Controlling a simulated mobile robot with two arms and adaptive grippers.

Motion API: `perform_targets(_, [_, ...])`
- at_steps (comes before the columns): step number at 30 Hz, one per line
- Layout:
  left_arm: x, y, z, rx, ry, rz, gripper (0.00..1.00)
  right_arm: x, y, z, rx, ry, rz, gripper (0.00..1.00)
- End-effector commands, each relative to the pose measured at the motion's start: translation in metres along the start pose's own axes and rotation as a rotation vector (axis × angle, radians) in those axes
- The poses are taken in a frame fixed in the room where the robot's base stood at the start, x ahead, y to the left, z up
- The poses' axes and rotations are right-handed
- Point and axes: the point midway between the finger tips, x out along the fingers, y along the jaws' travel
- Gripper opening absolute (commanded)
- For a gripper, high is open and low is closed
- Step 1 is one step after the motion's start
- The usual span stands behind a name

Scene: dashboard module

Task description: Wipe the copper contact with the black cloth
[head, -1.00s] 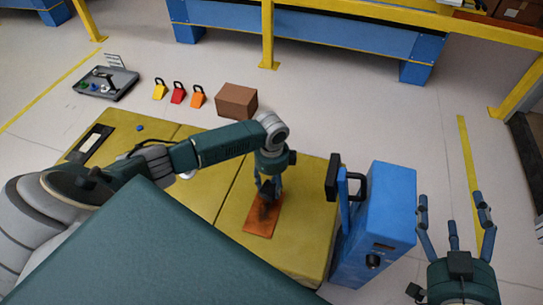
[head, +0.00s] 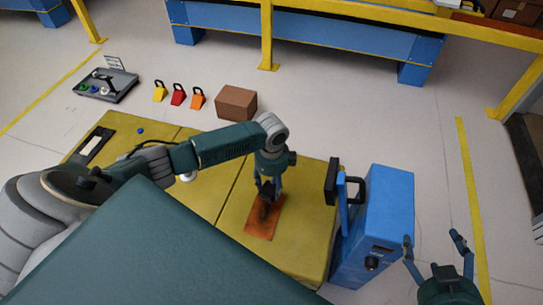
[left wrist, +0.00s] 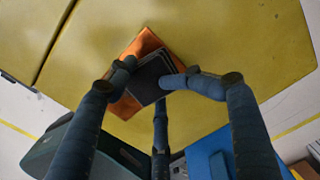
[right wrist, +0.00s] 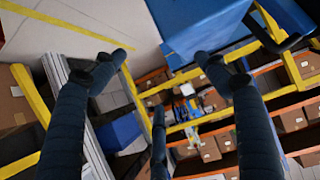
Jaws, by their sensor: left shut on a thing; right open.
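The copper contact (head: 261,228) is a flat orange-brown plate lying on the yellow module top. It also shows in the left wrist view (left wrist: 146,44). The black cloth (left wrist: 152,76) is a dark, flat piece over part of the plate. My left gripper (head: 267,194) points down above the contact and is shut on the cloth, with its fingers (left wrist: 152,72) on either side. In the head view the fingers hide much of the cloth. Whether the cloth presses on the copper is hard to tell. My right gripper (head: 432,240) is open and empty at the lower right, away from the module.
A blue box (head: 385,225) with a black handle stands just right of the yellow module (head: 220,165). A brown box (head: 236,103), three coloured padlock-like blocks (head: 178,95) and a grey tray (head: 104,86) are behind. The floor right of the blue box is open.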

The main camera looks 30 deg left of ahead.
Motion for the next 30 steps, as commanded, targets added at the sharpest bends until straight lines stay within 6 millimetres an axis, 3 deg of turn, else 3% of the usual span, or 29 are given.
perform_targets(30, [-0.013,0.002,-0.002,-0.003,0.0,0.0,0.3,-0.034,0.01,0.09,0.006,-0.383,0.022,0.73])
